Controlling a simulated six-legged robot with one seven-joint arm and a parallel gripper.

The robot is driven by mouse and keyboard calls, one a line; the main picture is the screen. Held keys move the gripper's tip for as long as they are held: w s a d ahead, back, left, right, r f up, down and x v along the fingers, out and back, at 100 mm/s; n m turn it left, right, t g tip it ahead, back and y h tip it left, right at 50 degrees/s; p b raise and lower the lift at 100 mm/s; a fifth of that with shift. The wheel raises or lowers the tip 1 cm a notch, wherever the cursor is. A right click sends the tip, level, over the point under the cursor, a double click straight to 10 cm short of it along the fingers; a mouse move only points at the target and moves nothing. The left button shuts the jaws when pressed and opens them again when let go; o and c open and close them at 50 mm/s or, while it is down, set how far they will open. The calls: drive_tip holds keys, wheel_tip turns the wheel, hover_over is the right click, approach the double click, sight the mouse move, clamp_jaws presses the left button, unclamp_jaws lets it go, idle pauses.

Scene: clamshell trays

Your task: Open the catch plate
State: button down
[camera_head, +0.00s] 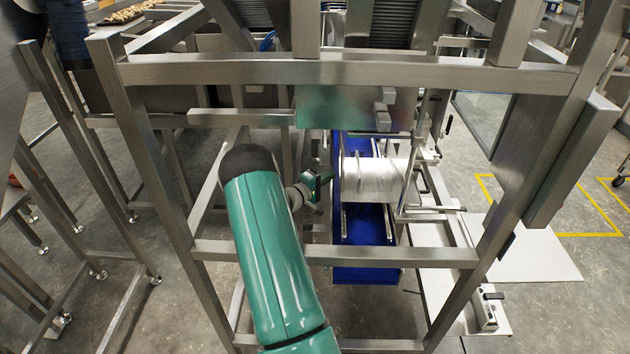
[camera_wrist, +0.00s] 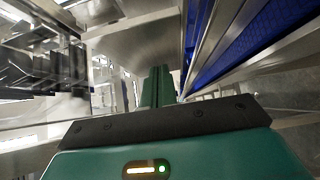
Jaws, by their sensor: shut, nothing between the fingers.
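I cannot tell for certain which part is the catch plate. A flat steel plate (camera_head: 350,108) hangs upright above the blue conveyor in the head view, with small blocks on its right part. A pale metal sheet (camera_head: 378,182) lies across the blue conveyor (camera_head: 362,262). My gripper (camera_head: 326,178) is just left of the conveyor's side rail, below the steel plate. In the wrist view its green fingers (camera_wrist: 158,88) are together and empty. A grey metal surface (camera_wrist: 135,48) shows beyond them there, and the blue belt (camera_wrist: 262,40) is at right. Contact cannot be judged.
A steel frame surrounds my arm, with an upper bar (camera_head: 340,72) and a lower bar (camera_head: 400,254) crossing in front of the conveyor. Upright rods (camera_head: 416,150) stand on the conveyor's right. A white panel (camera_head: 525,247) lies farther right. Open floor shows at far right.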

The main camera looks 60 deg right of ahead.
sight(346, 184)
drive_tip(key=shift+s+d, duration=0.3)
drive_tip(key=shift+s, duration=0.2)
drive_tip(key=s, duration=0.1)
drive_tip(key=s+d, duration=0.1)
drive_tip(key=s, duration=0.1)
drive_tip(key=s+d, duration=0.1)
drive_tip(key=shift+s+d, duration=0.15)
drive_tip(key=shift+s, duration=0.05)
drive_tip(key=shift+w, duration=0.1)
drive_tip(key=w+v, duration=0.2)
drive_tip(key=v, duration=1.1)
drive_tip(key=shift+w+d, duration=0.25)
drive_tip(key=shift+d, duration=0.25)
drive_tip(key=shift+r, duration=0.1)
